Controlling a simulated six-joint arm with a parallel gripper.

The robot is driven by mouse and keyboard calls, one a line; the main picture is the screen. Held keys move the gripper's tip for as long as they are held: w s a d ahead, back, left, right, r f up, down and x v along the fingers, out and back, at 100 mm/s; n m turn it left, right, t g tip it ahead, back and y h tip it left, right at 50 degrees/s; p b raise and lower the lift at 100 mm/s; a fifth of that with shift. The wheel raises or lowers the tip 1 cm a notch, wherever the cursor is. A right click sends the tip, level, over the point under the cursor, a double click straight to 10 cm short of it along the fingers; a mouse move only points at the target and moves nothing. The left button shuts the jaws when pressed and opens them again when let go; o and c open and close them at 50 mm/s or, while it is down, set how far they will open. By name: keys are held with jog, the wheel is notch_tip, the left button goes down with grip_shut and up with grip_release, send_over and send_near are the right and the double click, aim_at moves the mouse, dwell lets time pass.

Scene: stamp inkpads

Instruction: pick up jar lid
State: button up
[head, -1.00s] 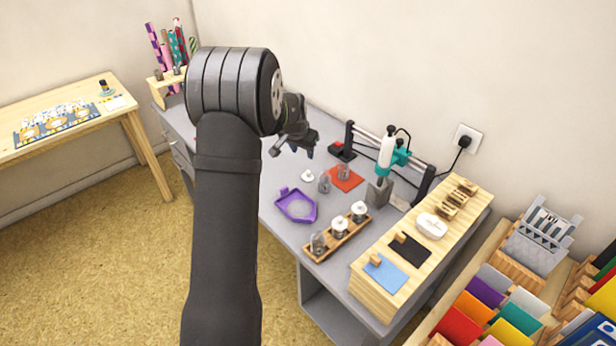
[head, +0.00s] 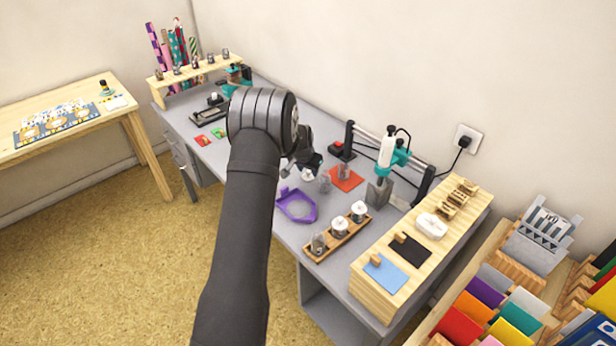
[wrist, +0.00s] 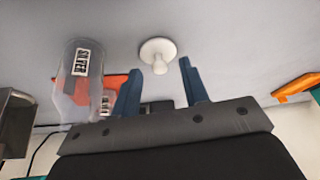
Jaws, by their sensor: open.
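The jar lid (wrist: 158,50) is white and round with a knob, lying on the grey table. In the wrist view it is just past my fingertips, roughly centred between them. In the head view the lid (head: 308,175) shows partly below my gripper (head: 302,165). My gripper (wrist: 159,70) has its two blue fingers apart with nothing between them. The lid appears apart from both fingers. A clear jar with a label (wrist: 80,75) stands left of the lid in the wrist view; it also shows in the head view (head: 325,183).
An orange-red mat (head: 346,179) with another jar lies right of the lid. A purple tray (head: 296,206) is in front. A wooden rack (head: 341,236) with several jars and a teal-and-white press (head: 390,155) stand further right.

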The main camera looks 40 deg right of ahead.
jog(key=shift+w+d+f, duration=0.1)
jog(key=shift+d+f, duration=0.05)
jog(key=shift+f, duration=0.35)
grip_shut()
